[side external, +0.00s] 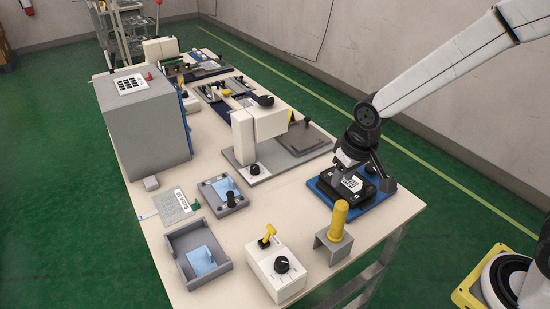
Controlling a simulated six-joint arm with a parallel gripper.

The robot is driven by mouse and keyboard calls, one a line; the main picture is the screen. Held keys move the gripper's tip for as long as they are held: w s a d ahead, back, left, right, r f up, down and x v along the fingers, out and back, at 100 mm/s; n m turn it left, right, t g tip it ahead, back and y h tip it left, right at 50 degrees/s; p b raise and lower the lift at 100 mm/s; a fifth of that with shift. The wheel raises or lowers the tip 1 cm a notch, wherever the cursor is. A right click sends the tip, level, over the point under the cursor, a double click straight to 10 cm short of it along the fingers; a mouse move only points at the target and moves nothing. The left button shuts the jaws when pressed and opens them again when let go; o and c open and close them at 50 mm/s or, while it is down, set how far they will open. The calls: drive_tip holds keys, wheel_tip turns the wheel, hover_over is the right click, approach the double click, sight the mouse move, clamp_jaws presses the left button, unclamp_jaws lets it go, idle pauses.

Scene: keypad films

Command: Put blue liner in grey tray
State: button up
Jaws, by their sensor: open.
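A light blue piece that looks like the liner (201,262) is inside the open-fronted grey tray (178,246) at the front left of the table. It is too small to tell whether it lies fully flat. My gripper (365,174) is open at the right side of the table, low over a black block (352,193) on a blue base (322,188). A white keypad-patterned piece (351,183) shows on top of the block, between or just below the fingers. I cannot tell whether the fingers touch it. My gripper is well apart from the grey tray.
A grey fixture with a black knob (230,200) stands behind the tray. A white control box (277,275) and a yellow post on a grey bracket (338,220) stand at the front. A big grey box (145,135) and a white press (243,135) stand farther back.

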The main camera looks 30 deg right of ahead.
drive_tip(key=s+d, duration=0.5)
drive_tip(key=s, duration=0.3)
drive_tip(key=shift+s+d+f, duration=0.15)
drive_tip(key=shift+s+d, duration=0.25)
idle(0.5)
